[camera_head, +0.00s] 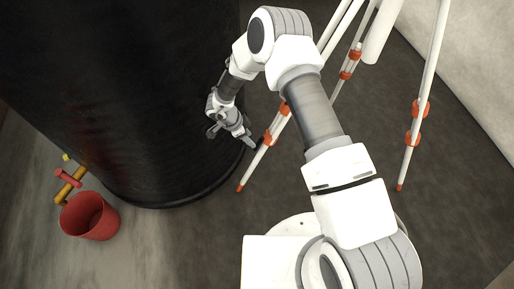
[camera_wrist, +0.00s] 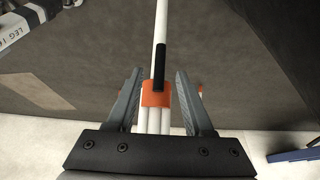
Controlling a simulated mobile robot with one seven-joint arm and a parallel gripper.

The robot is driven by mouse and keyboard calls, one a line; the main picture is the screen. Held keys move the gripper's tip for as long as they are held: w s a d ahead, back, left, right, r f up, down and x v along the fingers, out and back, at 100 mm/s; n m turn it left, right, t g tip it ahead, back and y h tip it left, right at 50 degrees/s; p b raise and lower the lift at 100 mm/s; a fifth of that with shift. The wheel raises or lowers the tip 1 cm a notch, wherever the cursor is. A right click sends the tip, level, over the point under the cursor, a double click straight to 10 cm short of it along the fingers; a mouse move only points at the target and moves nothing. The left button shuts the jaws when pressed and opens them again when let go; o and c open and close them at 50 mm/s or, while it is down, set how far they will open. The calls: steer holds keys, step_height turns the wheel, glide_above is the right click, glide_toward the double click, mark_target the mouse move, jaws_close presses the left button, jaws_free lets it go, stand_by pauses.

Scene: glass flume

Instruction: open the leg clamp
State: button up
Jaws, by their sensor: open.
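A tripod with white legs and orange clamps stands beside the black cylinder in the head view. The orange leg clamp (camera_wrist: 155,94) sits between my fingers in the wrist view. Its black lever (camera_wrist: 160,66) lies along the white leg (camera_wrist: 161,20). My gripper (camera_wrist: 158,74) is open, with one grey finger on each side of the clamp; I cannot tell whether either touches it. In the head view my gripper (camera_head: 232,138) is between the cylinder and the nearest leg (camera_head: 257,163), close to its lower clamp (camera_head: 269,136).
The large black cylinder (camera_head: 130,90) stands close to my gripper's left. A red bucket (camera_head: 88,216) is at the lower left, by a yellow and red fitting (camera_head: 68,184). Another tripod leg (camera_head: 425,75) stands at the right. Dark floor (camera_head: 370,130) between the legs is clear.

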mark_target(258, 145)
steer(key=b+x, duration=0.2)
steer(key=x, duration=0.6)
steer(key=shift+f, duration=0.15)
jaws_close()
steer(key=shift+w+d, duration=0.15)
steer(key=shift+d, duration=0.1)
stand_by(0.9)
